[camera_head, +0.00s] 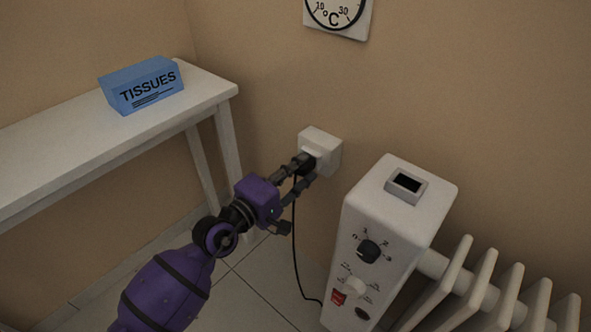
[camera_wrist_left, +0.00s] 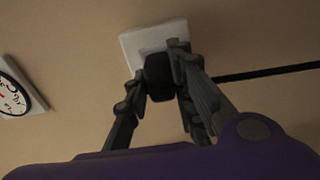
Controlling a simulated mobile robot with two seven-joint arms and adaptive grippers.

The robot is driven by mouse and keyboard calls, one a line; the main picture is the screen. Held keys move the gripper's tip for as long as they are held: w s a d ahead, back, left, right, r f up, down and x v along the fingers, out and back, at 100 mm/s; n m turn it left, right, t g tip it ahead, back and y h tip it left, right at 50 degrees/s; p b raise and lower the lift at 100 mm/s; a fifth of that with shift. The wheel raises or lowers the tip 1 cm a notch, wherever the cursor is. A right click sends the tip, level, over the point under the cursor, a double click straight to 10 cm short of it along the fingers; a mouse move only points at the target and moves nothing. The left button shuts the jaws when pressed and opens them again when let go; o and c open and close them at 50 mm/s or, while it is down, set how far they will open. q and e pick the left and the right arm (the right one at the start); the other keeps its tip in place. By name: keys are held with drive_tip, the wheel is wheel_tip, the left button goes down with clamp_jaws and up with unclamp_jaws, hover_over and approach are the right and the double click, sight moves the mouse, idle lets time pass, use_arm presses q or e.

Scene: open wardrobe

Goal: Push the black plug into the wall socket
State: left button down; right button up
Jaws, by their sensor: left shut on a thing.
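The white wall socket (camera_head: 324,150) is on the beige wall, between the table and the heater. My left gripper (camera_head: 305,168) is shut on the black plug (camera_head: 303,161) right in front of the socket. In the left wrist view the plug (camera_wrist_left: 159,77) sits between the fingers of the left gripper (camera_wrist_left: 162,80), and the socket (camera_wrist_left: 150,40) is directly behind it. The plug overlaps the socket's face; I cannot tell how deep it is in. The black cord (camera_head: 294,240) hangs from the plug to the floor. My right gripper is not in view.
A white heater (camera_head: 385,225) with knobs and fins stands close to the right of the gripper. A white table (camera_head: 60,140) with a blue tissue box (camera_head: 142,85) is on the left. A thermometer (camera_head: 337,14) hangs above the socket.

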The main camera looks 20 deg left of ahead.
use_arm(q)
drive_tip(key=c, duration=1.4)
unclamp_jaws()
drive_tip(key=shift+w, duration=0.1)
drive_tip(key=v, duration=1.2)
